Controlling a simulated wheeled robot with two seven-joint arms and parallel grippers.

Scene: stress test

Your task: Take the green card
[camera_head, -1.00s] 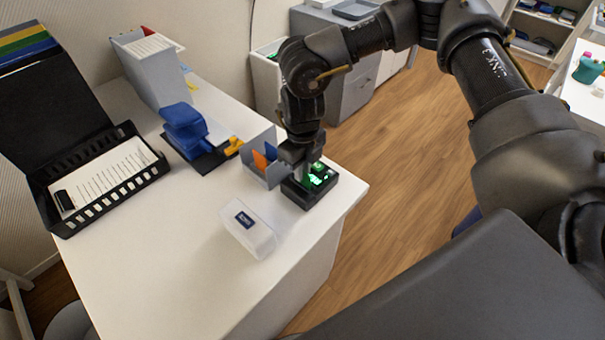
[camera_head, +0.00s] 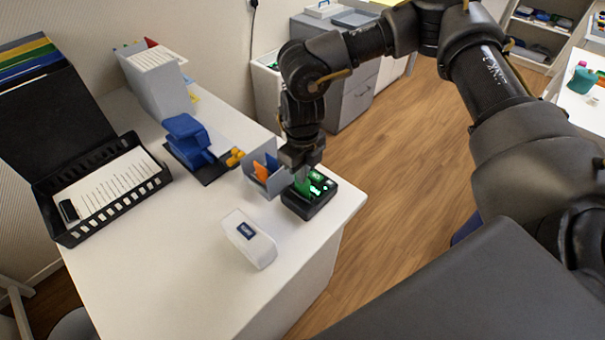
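A small green card (camera_head: 302,185) shows upright just below my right gripper (camera_head: 301,165), at the left side of a black device (camera_head: 308,206) with a green-lit top. My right gripper is directly above the card and seems to touch its upper edge. Its fingertips are too small and dark to tell whether they are shut on the card. Whether the card's lower edge rests in the device is also unclear. A grey holder (camera_head: 256,184) with an orange card (camera_head: 261,171) and a blue card stands just left of the device. My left gripper is not in view.
A white box (camera_head: 249,240) with a dark label lies in front on the white desk (camera_head: 180,270). A blue stapler-like object (camera_head: 187,140), a black paper tray (camera_head: 105,190) and a grey file box (camera_head: 160,85) stand left and behind. The desk's right edge is close to the device.

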